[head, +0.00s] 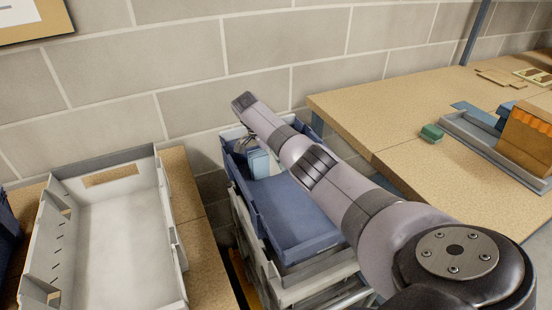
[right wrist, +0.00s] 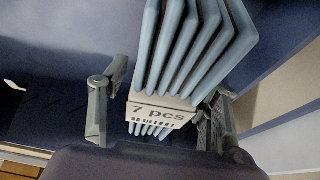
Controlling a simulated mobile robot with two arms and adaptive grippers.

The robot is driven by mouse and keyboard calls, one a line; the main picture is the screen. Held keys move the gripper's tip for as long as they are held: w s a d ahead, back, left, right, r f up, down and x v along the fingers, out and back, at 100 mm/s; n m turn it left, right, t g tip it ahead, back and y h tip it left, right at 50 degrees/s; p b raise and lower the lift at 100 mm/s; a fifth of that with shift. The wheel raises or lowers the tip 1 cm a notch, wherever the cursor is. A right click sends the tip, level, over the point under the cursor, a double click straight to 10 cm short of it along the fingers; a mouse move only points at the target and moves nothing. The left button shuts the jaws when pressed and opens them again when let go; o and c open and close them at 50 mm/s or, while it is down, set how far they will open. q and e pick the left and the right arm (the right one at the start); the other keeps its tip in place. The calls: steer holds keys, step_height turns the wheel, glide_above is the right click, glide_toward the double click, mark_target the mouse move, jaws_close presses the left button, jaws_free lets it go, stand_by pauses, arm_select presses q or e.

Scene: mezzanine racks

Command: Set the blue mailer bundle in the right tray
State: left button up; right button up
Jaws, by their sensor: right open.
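The blue mailer bundle (head: 260,163) is a stack of light-blue mailers standing at the far end of a dark-blue bin (head: 300,222). In the right wrist view the bundle (right wrist: 190,50) has a pale band printed "7 pcs". My right gripper (right wrist: 168,88) is open, with one finger on each side of the banded bundle; contact cannot be told. In the head view my right arm reaches over the bin and hides part of it and most of the gripper. The right tray, a grey tray (head: 480,149), lies on the right-hand table. My left gripper is not in view.
The bin tops a stack of grey bins (head: 262,265) between two tables. The right tray holds a brown carton (head: 527,140) and blue items. A small green object (head: 432,132) lies beside it. An empty off-white tray (head: 112,235) is on the left table. A block wall stands behind.

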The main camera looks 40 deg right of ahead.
steer(key=v, duration=1.1)
steer(key=shift+a+r, duration=0.15)
